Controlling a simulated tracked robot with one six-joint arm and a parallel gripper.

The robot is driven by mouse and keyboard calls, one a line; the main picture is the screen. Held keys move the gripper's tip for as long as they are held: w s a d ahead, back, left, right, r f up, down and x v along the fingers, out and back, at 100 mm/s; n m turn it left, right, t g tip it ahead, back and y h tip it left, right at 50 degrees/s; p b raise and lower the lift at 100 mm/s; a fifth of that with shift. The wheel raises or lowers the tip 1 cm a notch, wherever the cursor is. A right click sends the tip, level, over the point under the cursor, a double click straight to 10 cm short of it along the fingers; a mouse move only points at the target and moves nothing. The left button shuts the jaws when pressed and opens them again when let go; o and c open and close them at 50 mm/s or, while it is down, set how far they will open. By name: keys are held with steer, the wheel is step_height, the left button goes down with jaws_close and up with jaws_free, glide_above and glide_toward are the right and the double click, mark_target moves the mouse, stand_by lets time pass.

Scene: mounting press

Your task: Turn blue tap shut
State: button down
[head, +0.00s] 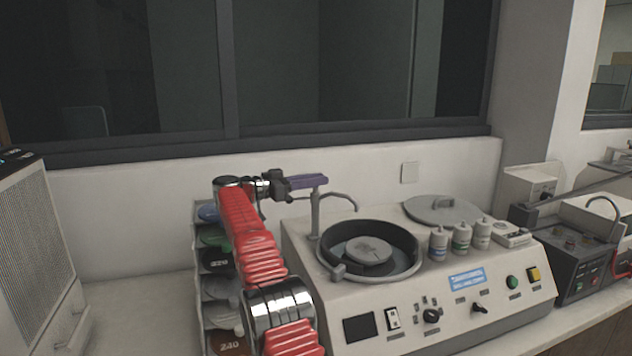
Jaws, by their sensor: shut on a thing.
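The blue tap (309,181) is a flat blue-purple lever on top of a grey spout post. It points left, toward my arm, and lies about level. The curved grey spout (340,195) reaches right over the round basin. My gripper (284,187) is at the lever's left end and is shut on it. The dark gripper body hides that end of the lever. My red arm rises from the bottom of the picture to reach it.
The tap stands on a pale machine with a round basin (413,268), several small bottles (461,237), a round lid (442,209) and front knobs. A rack of discs (221,287) stands left of it. Another machine (578,254) is at right. Bare counter shows at left.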

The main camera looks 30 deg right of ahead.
steer(key=shift+r, duration=0.25)
steer(key=c, duration=2)
jaws_free()
steer(key=shift+d, duration=0.1)
steer(key=shift+o, duration=0.7)
steer(key=shift+f, duration=0.1)
steer(key=w+a, duration=0.2)
steer(key=a, duration=1.1)
steer(key=shift+a, duration=0.4)
steer(key=shift+f, duration=0.1)
steer(key=shift+s, duration=0.15)
